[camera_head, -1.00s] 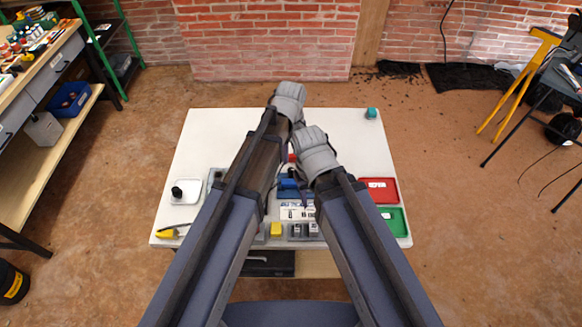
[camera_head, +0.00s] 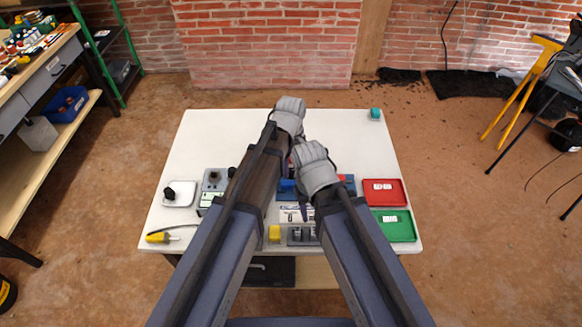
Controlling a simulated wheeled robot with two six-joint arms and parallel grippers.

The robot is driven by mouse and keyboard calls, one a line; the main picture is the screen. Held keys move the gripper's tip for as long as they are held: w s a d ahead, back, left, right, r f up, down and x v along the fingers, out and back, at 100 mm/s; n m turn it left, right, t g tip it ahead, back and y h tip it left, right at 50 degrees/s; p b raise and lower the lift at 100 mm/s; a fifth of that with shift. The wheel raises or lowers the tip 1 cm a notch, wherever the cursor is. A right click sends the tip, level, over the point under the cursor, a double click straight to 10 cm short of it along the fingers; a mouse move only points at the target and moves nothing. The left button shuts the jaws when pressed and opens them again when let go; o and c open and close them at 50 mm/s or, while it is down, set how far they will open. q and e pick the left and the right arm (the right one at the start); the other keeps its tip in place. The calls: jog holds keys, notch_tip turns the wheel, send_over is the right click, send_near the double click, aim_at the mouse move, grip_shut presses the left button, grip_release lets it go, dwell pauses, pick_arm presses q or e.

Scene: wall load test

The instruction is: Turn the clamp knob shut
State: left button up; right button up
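A blue fixture (camera_head: 287,186) lies in the middle of the white table, mostly covered by my arms. A blue part with a red piece (camera_head: 342,178) shows just right of my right gripper. I cannot make out the clamp knob itself. My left gripper (camera_head: 290,112) is a grey unit over the table's middle, beyond the blue fixture. My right gripper (camera_head: 312,166) is nearer, over or beside the fixture. The fingertips of both are hidden, so I cannot see whether either is open or touching anything.
On the white table (camera_head: 215,140) are a red tray (camera_head: 398,198), a green tray (camera_head: 405,232), a white dish (camera_head: 168,200), a grey box (camera_head: 212,180), a yellow-handled tool (camera_head: 158,237), a yellow block (camera_head: 275,233) and a teal cube (camera_head: 375,114).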

pick_arm(q)
grip_shut()
dwell(0.4)
jog(key=m, duration=0.8)
jog(key=shift+m, duration=0.3)
jog(key=m, duration=0.4)
jog(key=shift+m, duration=2.6)
